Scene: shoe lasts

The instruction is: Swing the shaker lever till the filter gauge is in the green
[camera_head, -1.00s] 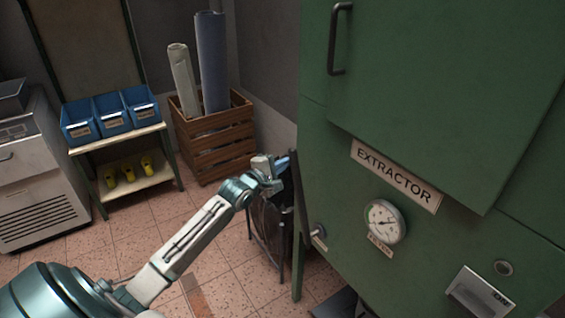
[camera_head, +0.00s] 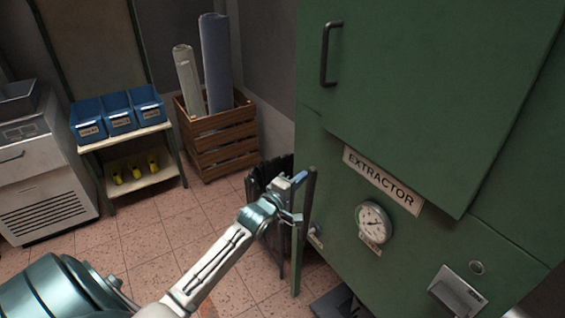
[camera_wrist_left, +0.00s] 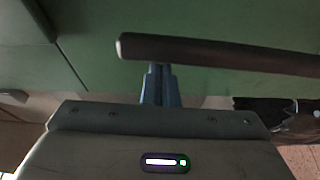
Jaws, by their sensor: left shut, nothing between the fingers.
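The shaker lever (camera_head: 308,205) is a dark bar at the left side of the green extractor cabinet (camera_head: 400,90). It also shows as a long dark bar with a rounded end in the left wrist view (camera_wrist_left: 220,55). My left gripper (camera_head: 299,179) is at the lever's upper part. Its blue fingers (camera_wrist_left: 160,84) are shut with nothing between them, and their tips meet the bar's near edge; I cannot tell if they touch. The round white filter gauge (camera_head: 374,223) is below the EXTRACTOR sign. Its needle and coloured zones are too small to read surely. My right gripper is out of view.
A wooden crate (camera_head: 217,143) with two upright rolls stands at the back. Left of it is a small shelf (camera_head: 128,137) with blue bins and yellow items. A dark rack (camera_head: 262,190) stands behind the lever. The tiled floor (camera_head: 150,235) between is clear.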

